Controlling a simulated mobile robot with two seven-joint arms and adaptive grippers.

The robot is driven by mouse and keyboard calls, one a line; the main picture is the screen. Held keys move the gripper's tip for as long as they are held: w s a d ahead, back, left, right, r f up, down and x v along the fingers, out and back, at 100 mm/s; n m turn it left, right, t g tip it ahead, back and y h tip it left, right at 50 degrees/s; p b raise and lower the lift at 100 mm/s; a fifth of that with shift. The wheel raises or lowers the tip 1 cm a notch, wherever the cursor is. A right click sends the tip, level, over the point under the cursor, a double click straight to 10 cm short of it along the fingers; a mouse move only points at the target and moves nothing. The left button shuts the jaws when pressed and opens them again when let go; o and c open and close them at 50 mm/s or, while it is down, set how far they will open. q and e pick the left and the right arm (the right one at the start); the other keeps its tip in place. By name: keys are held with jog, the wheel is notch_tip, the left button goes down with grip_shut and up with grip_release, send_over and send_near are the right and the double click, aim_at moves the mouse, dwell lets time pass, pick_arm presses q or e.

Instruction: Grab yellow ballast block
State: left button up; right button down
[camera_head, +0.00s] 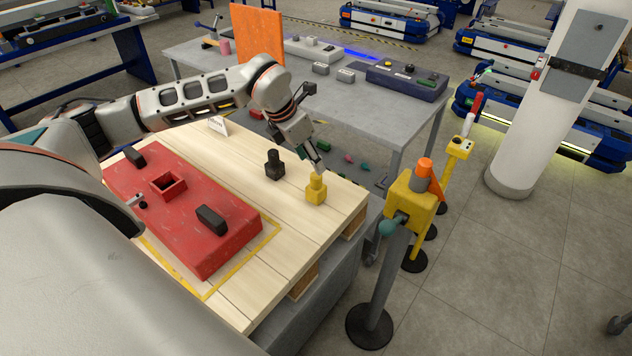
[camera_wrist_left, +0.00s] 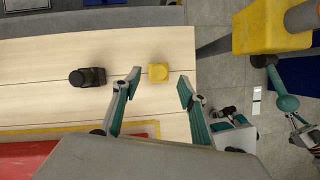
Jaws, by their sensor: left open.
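The yellow ballast block (camera_head: 316,190) stands upright near the right edge of the wooden pallet top, with a narrower knob on top. In the left wrist view the yellow block (camera_wrist_left: 159,73) lies between and just beyond the fingertips. My left gripper (camera_head: 318,165) is above and close to the block in the head view. In the left wrist view the left gripper (camera_wrist_left: 159,85) is open and empty, with one finger on each side of the block's line. Contact with the block cannot be told.
A black block (camera_head: 274,166) stands left of the yellow one; it also shows in the wrist view (camera_wrist_left: 87,77). A red fixture (camera_head: 190,250) with a square socket covers the pallet's left. A yellow post box (camera_head: 411,198) stands off the right edge. A grey table (camera_head: 385,110) is behind.

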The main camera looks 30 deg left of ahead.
aim_at(316, 174)
pick_arm(q)
jog(key=x, duration=0.4)
jog(key=s+x, duration=0.1)
jog(key=x, duration=0.1)
jog(key=shift+w+f, duration=0.15)
jog(key=shift+f, duration=0.25)
jog(key=shift+w+f, duration=0.2)
jog(key=shift+f, duration=0.2)
jog(key=shift+r, duration=0.1)
grip_shut()
